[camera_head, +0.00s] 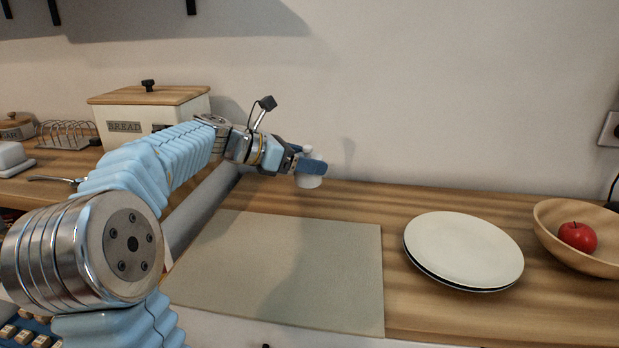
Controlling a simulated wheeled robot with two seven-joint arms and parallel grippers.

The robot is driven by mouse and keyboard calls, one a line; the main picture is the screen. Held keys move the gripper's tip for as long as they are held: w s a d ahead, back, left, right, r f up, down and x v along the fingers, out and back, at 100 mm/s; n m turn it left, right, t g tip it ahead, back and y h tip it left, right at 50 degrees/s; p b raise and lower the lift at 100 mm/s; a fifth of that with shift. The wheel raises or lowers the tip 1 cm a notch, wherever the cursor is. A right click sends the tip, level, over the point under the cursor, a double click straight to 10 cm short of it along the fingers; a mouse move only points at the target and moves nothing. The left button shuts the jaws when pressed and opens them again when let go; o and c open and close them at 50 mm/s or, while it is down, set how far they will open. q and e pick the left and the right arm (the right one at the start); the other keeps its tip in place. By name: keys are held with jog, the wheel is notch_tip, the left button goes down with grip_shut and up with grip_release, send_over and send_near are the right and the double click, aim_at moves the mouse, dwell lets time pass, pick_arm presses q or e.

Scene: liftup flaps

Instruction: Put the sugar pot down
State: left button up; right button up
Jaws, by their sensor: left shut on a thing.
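My left gripper (312,166) is shut on a small white pot, the sugar pot (308,182), near the back of the wooden counter by the wall. The blue fingers cover the pot's middle; its white lower part and a pale knob on top show. The pot looks upright. I cannot tell whether its base touches the counter or hangs just above it. My right gripper is not in view.
A grey-green mat (290,270) lies in front of the pot. White plates (463,250) and a wooden bowl (560,250) with a red apple (577,237) stand right. A bread box (150,112), toast rack (66,140) and lidded jar (16,128) stand left. Counter right of the pot is clear.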

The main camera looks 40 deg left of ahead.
aim_at(309, 178)
pick_arm(q)
jog(key=shift+w+f, duration=0.35)
jog(key=shift+f, duration=0.1)
jog(key=f, duration=0.2)
jog(key=shift+w+a+f, duration=0.15)
jog(key=shift+w+f, duration=0.15)
jog(key=shift+f, duration=0.1)
jog(key=shift+f+b, duration=0.3)
jog(key=shift+f, duration=0.1)
jog(key=shift+f, duration=0.1)
jog(key=shift+f, duration=0.15)
jog(key=o, duration=1.2)
